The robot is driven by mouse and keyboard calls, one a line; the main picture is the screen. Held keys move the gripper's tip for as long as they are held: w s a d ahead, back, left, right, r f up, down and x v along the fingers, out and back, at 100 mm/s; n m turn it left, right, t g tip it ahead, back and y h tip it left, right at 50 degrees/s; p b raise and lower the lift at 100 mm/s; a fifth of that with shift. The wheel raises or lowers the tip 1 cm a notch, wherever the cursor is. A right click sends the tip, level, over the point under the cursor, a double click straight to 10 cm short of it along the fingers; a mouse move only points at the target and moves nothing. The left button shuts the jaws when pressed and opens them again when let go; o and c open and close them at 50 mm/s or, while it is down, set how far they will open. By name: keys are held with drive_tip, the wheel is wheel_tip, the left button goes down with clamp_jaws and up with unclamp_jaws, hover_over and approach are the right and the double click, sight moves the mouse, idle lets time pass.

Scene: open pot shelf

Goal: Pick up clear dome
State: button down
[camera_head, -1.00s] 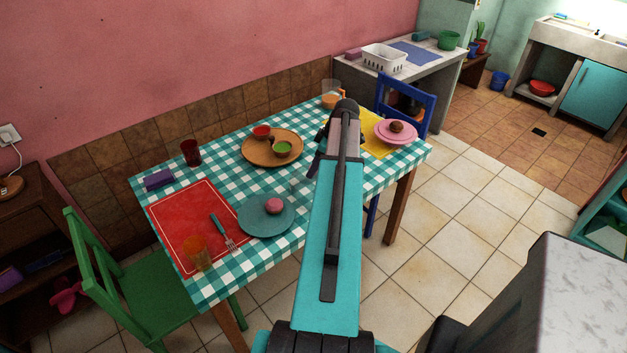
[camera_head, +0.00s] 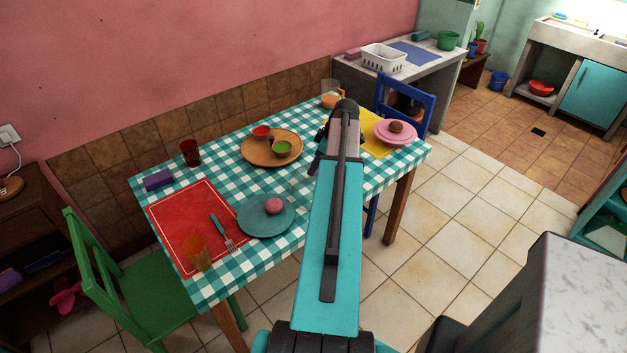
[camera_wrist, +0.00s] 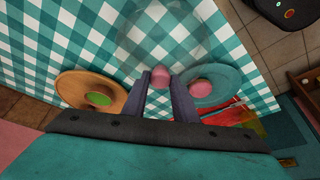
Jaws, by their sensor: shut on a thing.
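The clear dome (camera_wrist: 165,38) shows in the wrist view as a faint see-through round shape over the checked cloth. A pink ball-shaped knob (camera_wrist: 160,74) sits at its edge in the picture. My gripper (camera_wrist: 161,80) is shut with this knob between its two grey fingers. In the head view my arm and the dark wrist hide most of the grip. Only a faint clear outline shows left of the arm there. I cannot tell whether the dome's rim touches the cloth.
A teal plate (camera_head: 254,228) with a pink ball (camera_head: 274,205) is close to the left of my arm. A wooden tray (camera_head: 258,158) with red and green bowls stands behind it. A pink plate (camera_head: 380,136) is on the right. A green chair (camera_head: 130,280) and blue chair (camera_head: 425,95) flank the table.

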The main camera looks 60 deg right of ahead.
drive_tip(key=shift+r, duration=0.2)
drive_tip(key=shift+r+b, duration=0.85)
drive_tip(key=shift+r, duration=0.55)
drive_tip(key=s+d+r+b, duration=0.2)
drive_tip(key=s+d+b, duration=0.2)
drive_tip(key=s+d, duration=0.5)
drive_tip(key=s, duration=0.4)
drive_tip(key=shift+d, duration=0.25)
